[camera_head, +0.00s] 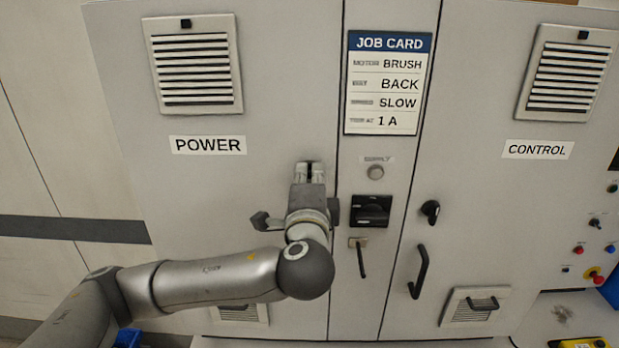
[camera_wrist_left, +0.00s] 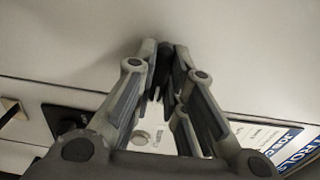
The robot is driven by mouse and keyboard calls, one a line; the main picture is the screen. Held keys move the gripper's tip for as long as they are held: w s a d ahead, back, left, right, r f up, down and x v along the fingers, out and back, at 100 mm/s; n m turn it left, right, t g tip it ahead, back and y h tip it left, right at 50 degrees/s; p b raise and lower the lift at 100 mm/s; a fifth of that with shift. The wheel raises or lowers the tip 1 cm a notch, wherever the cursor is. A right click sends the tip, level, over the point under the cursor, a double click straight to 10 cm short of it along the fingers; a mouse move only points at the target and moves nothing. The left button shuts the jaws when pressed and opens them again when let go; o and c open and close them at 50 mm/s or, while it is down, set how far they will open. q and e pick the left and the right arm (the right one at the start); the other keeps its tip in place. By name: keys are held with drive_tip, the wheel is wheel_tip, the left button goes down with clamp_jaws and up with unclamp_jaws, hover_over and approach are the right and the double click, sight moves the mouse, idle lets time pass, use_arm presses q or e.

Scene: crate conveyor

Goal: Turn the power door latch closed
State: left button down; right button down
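The power door (camera_head: 210,190) is the grey cabinet door at left, under the POWER label (camera_head: 208,145). My left gripper (camera_head: 311,170) is at this door's right edge, pointing at its face. In the left wrist view its fingers (camera_wrist_left: 164,62) come together on a narrow dark piece, the power door latch (camera_wrist_left: 163,72). The latch is mostly hidden between the fingers, so its exact angle cannot be told. The power door looks flush with the cabinet. My right gripper is not in view.
A narrow middle panel holds the job card (camera_head: 388,82), a supply lamp (camera_head: 375,172), a black switch (camera_head: 370,210) and a small lever (camera_head: 361,258). The control door (camera_head: 480,200) at right has its own black latch (camera_head: 430,211) and handle (camera_head: 418,272).

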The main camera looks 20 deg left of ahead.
use_arm(q)
drive_tip(key=shift+f, duration=0.1)
drive_tip(key=shift+f+n+b, duration=0.1)
drive_tip(key=shift+n+b, duration=0.2)
drive_tip(key=shift+b, duration=0.25)
drive_tip(key=n+b, duration=0.8)
drive_tip(key=n, duration=0.4)
drive_tip(key=shift+b, duration=0.3)
drive_tip(key=n+b, duration=0.1)
drive_tip(key=n, duration=0.4)
drive_tip(key=shift+r, duration=0.2)
drive_tip(key=c, duration=1.5)
unclamp_jaws()
